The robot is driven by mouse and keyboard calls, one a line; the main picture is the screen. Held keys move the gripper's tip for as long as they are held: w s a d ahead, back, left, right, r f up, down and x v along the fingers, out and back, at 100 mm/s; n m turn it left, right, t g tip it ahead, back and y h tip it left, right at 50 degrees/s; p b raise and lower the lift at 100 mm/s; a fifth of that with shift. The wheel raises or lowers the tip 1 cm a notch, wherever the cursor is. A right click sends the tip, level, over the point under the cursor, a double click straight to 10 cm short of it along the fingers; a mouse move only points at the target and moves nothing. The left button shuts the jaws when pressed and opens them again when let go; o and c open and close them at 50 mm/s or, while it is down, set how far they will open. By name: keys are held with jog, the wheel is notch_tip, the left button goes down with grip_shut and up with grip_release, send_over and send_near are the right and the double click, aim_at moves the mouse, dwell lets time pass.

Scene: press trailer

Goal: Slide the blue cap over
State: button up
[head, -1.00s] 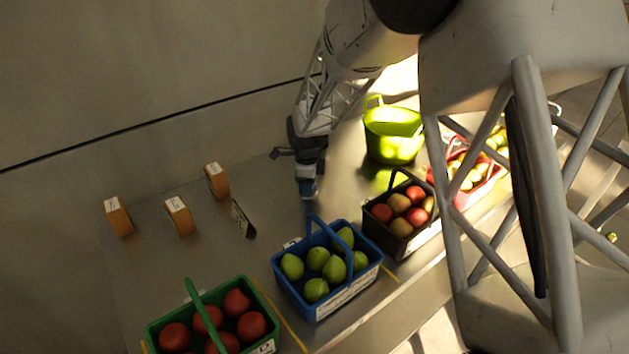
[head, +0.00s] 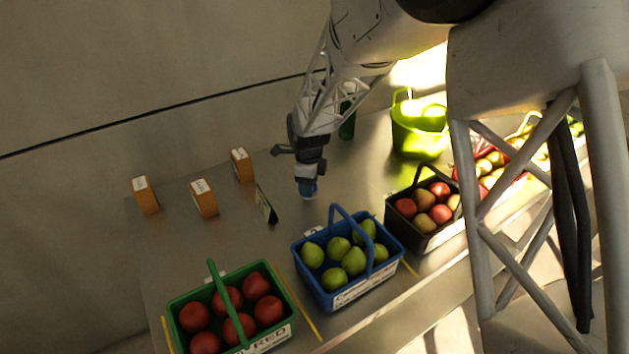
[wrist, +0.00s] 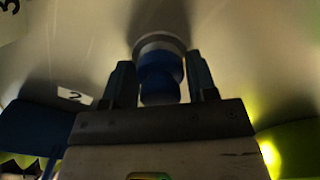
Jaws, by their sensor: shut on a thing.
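The blue cap (wrist: 158,80) is a short rounded cylinder with a pale ring at its far end in the wrist view. It stands between the two dark fingers of my gripper (wrist: 160,72), which is shut on it. I cannot tell whether the cap touches the tabletop.
On the metal table (head: 225,230) are a blue basket of green fruit (head: 340,290), a green basket of red fruit (head: 285,335), a black basket (head: 420,240) and a lime bucket (head: 418,140). A green bottle (head: 347,125) stands behind.

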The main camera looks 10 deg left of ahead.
jog(key=shift+s+a+f, duration=0.15)
jog(key=shift+s+f, duration=0.3)
jog(key=o, duration=0.8)
jog(key=shift+o, duration=1.4)
jog(key=shift+w+r, duration=0.15)
jog(key=shift+r, duration=0.1)
jog(key=shift+r, duration=0.15)
jog(key=shift+r, duration=3.8)
